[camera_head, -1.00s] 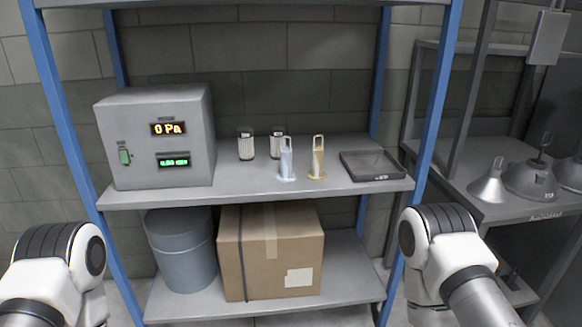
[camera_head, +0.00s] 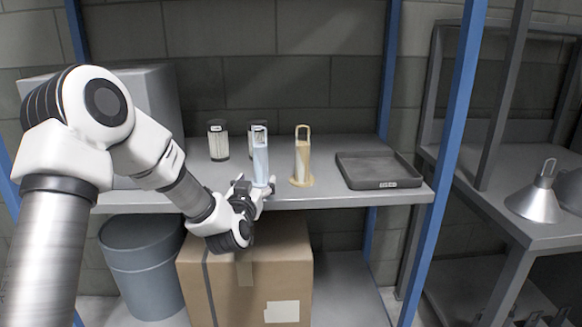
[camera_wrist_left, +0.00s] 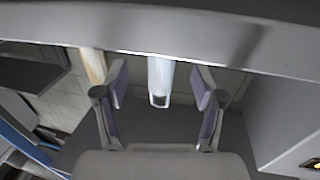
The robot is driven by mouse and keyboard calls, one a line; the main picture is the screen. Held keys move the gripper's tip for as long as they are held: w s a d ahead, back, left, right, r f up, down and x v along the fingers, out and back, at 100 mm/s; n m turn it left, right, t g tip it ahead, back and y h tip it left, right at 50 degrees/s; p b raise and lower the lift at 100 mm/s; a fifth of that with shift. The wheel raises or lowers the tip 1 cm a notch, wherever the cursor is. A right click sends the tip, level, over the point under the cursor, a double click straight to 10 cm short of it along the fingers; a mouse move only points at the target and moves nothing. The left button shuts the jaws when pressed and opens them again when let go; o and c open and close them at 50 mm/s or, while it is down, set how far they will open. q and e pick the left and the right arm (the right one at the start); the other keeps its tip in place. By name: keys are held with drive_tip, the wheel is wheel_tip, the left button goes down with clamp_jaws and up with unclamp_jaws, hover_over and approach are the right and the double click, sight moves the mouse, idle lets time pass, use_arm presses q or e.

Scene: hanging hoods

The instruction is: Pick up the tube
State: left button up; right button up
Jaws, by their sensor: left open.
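A pale blue tube-like piece with a loop on top (camera_head: 260,160) stands upright on the shelf. A similar tan piece (camera_head: 302,163) stands to its right. I cannot tell from its look which the task calls the tube. My left gripper (camera_head: 254,187) is at the shelf's front edge, right in front of the pale blue piece. In the left wrist view the left gripper (camera_wrist_left: 160,92) is open, with the pale blue piece (camera_wrist_left: 159,78) showing between its fingers; contact cannot be told. The tan piece (camera_wrist_left: 93,66) is outside the fingers there. My right gripper is out of view.
Two jars (camera_head: 218,140) stand behind, one partly hidden by the pale blue piece. A dark tray (camera_head: 378,170) lies to the right on the shelf (camera_head: 330,197). A grey box (camera_head: 160,100) is partly behind my left arm. A carton (camera_head: 290,265) and bin (camera_head: 143,270) stand below.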

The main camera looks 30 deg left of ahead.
sight(259, 172)
use_arm(q)
drive_tip(key=shift+w+a+f, duration=0.25)
drive_tip(key=shift+w+a, duration=0.25)
drive_tip(key=shift+w, duration=0.3)
drive_tip(key=shift+w+a+r, duration=0.1)
drive_tip(key=shift+w+r, duration=0.1)
drive_tip(key=shift+r, duration=0.1)
drive_tip(key=x, duration=0.5)
drive_tip(key=shift+w, duration=0.2)
drive_tip(key=shift+s+r, duration=0.2)
drive_tip(key=shift+r, duration=0.05)
drive_tip(key=shift+c, duration=0.6)
drive_tip(key=shift+f, duration=0.1)
clamp_jaws()
